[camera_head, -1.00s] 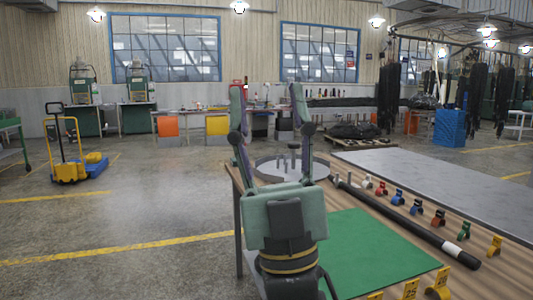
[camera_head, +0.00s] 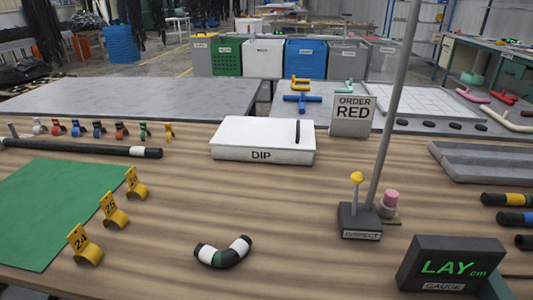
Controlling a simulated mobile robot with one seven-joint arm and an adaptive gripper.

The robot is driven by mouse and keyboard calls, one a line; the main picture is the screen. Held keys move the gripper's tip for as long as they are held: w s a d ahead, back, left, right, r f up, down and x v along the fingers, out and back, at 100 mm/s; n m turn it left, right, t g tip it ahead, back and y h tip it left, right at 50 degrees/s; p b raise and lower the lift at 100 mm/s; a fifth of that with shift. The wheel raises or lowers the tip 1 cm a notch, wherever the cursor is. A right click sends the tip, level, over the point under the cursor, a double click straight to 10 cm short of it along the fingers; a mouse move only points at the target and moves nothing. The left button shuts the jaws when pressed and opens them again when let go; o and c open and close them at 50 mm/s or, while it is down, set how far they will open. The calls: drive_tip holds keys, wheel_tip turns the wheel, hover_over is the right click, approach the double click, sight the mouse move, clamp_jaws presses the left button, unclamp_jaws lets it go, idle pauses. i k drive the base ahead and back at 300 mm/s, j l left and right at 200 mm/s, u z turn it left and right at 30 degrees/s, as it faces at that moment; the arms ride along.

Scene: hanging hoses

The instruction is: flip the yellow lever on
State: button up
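The yellow lever (camera_head: 357,178) stands up from a small dark box (camera_head: 360,220) labelled INSPECT, right of the middle of the table. It has a yellow knob on a thin stem and looks roughly upright. A tall grey pole rises just right of it, and a pink cylinder (camera_head: 390,198) stands close by on the right. My gripper is not in view now.
A white DIP box (camera_head: 263,140) and an ORDER RED sign (camera_head: 352,116) stand behind. A dark LAY gauge (camera_head: 451,264) stands front right. A black, white and green bent hose (camera_head: 222,252) lies front left of the lever. Table between them is clear.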

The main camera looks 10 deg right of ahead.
sight(358, 178)
drive_tip(key=j, duration=2.8)
drive_tip(key=z, duration=1.25)
drive_tip(key=i, duration=0.5)
